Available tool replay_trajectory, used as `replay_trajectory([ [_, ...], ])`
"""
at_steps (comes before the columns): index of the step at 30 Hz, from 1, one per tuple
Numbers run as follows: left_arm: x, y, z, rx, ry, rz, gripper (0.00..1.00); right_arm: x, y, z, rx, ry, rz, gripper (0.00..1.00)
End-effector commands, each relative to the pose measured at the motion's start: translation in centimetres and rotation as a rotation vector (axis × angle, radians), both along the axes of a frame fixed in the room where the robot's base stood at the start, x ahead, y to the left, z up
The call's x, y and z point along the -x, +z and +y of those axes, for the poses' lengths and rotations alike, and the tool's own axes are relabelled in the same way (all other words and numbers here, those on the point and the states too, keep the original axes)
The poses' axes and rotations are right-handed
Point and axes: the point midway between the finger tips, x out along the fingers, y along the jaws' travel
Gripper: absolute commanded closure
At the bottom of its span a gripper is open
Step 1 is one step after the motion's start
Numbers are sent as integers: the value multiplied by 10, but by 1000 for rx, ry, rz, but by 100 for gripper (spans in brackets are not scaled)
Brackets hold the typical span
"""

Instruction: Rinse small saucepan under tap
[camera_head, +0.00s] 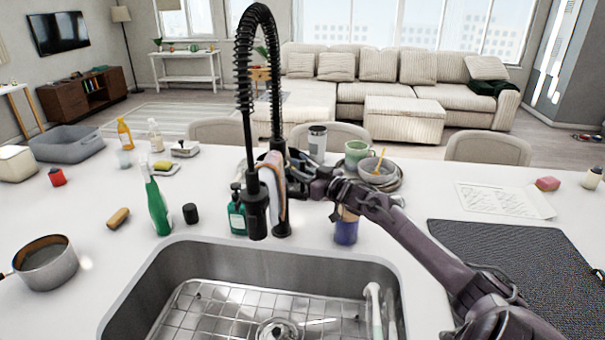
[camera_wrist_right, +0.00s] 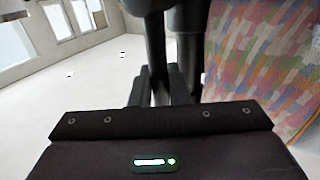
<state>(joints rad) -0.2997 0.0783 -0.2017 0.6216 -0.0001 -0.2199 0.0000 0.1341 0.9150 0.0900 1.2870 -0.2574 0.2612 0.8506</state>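The small saucepan (camera_head: 47,268) stands upright on the counter left of the sink, brownish inside, its handle cut off at the left edge. The black spring-neck tap (camera_head: 256,205) rises behind the sink (camera_head: 225,250), its spout head over the back of the basin. My right arm reaches in from the lower right. My right gripper (camera_head: 292,172) is beside the tap and a hanging cloth (camera_head: 271,172), partly hidden there. In the right wrist view its dark fingers (camera_wrist_right: 168,88) show close up, with a multicoloured patterned surface at right. I cannot tell whether they hold anything. My left gripper is not in view.
A green spray bottle (camera_head: 157,205), a dark green soap bottle (camera_head: 236,212) and a blue jar (camera_head: 346,228) stand behind the sink. Stacked dishes (camera_head: 379,176) sit behind my right arm. A dark mat (camera_head: 510,262) covers the right.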

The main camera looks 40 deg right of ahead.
Motion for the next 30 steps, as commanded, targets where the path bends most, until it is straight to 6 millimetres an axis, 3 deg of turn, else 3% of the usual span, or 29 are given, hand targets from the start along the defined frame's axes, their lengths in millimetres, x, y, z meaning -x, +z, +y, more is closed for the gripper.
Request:
replay_trajectory([
  [10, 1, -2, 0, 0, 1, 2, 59, 0, -1, 1, 5, 1, -4, 100],
  [19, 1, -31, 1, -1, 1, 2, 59, 12, -6, 14, 184, 1, -149, 100],
  [29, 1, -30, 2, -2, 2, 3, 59, 13, -3, 16, 205, 1, -164, 100],
  [30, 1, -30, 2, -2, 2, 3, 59, 13, -3, 16, 205, 1, -164, 81],
])
